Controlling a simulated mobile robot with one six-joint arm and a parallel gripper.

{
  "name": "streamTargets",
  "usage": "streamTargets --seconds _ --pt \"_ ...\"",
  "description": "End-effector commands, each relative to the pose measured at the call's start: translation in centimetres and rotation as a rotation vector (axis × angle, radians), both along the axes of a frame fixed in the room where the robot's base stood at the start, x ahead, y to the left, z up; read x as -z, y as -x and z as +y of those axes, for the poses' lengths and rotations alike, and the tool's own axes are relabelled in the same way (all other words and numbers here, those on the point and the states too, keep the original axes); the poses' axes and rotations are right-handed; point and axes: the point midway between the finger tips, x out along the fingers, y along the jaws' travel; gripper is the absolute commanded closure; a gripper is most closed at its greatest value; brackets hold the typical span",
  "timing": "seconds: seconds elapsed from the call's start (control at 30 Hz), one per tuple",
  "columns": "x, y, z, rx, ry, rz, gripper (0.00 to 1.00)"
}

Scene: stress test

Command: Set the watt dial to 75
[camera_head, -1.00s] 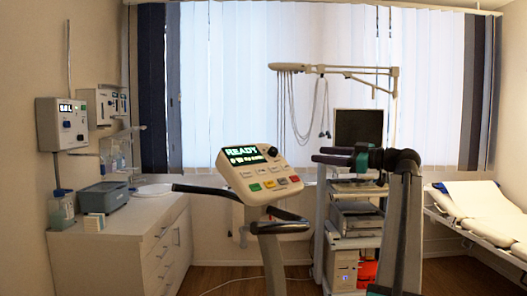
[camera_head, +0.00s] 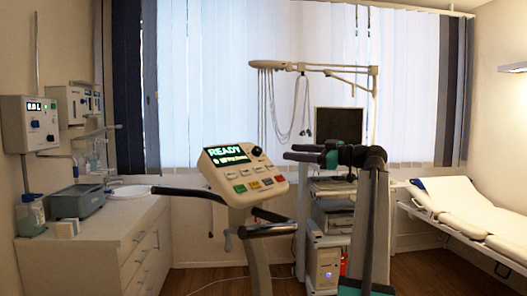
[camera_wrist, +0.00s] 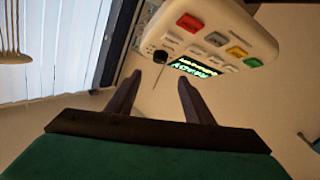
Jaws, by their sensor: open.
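The console (camera_head: 240,175) of an exercise bike is a cream panel with a lit display (camera_head: 226,154) reading "READY" and a smaller line starting with 0. A black dial (camera_head: 257,152) sits at the display's right; its pointer setting is too small to read. In the wrist view the console (camera_wrist: 235,20) shows upside down at the top, with the dial (camera_wrist: 160,56) just beyond the fingertips. My gripper (camera_head: 288,152) is to the right of the dial in the head view, apart from it. In the wrist view my gripper (camera_wrist: 157,77) is open and empty, its fingers pointing toward the dial.
Coloured buttons (camera_head: 253,185) line the console's lower edge. A handlebar (camera_head: 200,192) extends left below the console. A trolley (camera_head: 330,187) with a monitor stands behind my arm. A counter (camera_head: 90,248) is at left and an examination bed (camera_head: 465,215) at right.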

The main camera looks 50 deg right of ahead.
Motion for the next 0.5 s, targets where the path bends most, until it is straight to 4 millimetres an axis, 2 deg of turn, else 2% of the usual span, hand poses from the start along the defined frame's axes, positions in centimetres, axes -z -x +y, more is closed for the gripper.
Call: streamTargets --seconds 0.5 --pt "-0.1 -7.0 1.9 -0.002 0.000 0.001 0.53"
